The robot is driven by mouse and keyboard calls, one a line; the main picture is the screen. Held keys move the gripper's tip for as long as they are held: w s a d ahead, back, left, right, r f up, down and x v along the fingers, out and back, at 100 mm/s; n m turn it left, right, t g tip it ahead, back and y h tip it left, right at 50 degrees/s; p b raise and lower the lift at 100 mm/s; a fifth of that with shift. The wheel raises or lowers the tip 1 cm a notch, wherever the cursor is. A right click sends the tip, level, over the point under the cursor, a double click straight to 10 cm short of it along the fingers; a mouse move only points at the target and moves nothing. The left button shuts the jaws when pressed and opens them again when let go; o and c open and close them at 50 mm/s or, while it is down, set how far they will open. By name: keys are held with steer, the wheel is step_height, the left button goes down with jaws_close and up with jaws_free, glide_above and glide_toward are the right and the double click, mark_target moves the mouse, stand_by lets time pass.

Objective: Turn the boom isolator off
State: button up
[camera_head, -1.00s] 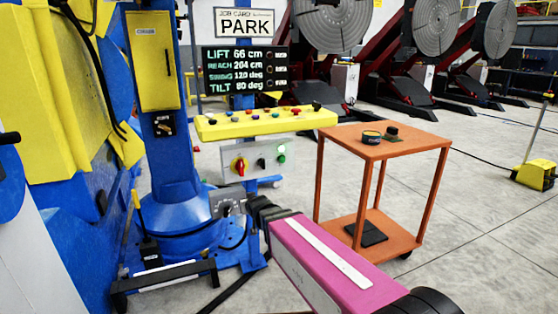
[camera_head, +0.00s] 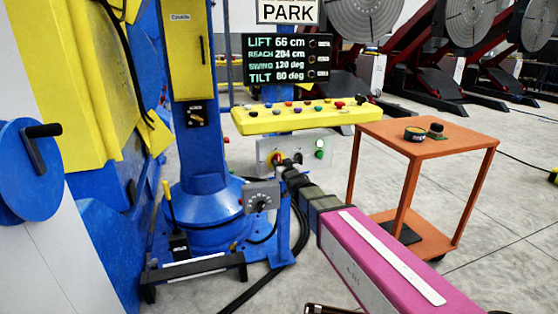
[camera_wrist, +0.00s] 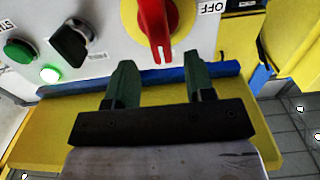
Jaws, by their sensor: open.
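A red rotary switch on a yellow round plate (camera_wrist: 158,22) is on the light grey control box, with an OFF label beside it in the wrist view. Its red handle lies roughly upright in that picture. In the head view the switch (camera_head: 277,158) is partly hidden by my gripper (camera_head: 288,168). In the wrist view my gripper (camera_wrist: 160,84) is open and empty, its two green-dark fingers apart just short of the switch, roughly in line with the handle. No contact shows. I cannot read a name on the switch.
The box also holds a black selector (camera_wrist: 72,45) and a lit green lamp (camera_wrist: 50,75). A yellow button console (camera_head: 300,117) sits just above the box in the head view. A dial box (camera_head: 262,197) stands below left, an orange cart (camera_head: 430,148) to the right.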

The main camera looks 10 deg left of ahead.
mark_target(279, 160)
steer(key=x, duration=0.5)
steer(key=shift+w+a, duration=0.1)
steer(key=shift+w, duration=0.05)
jaws_close()
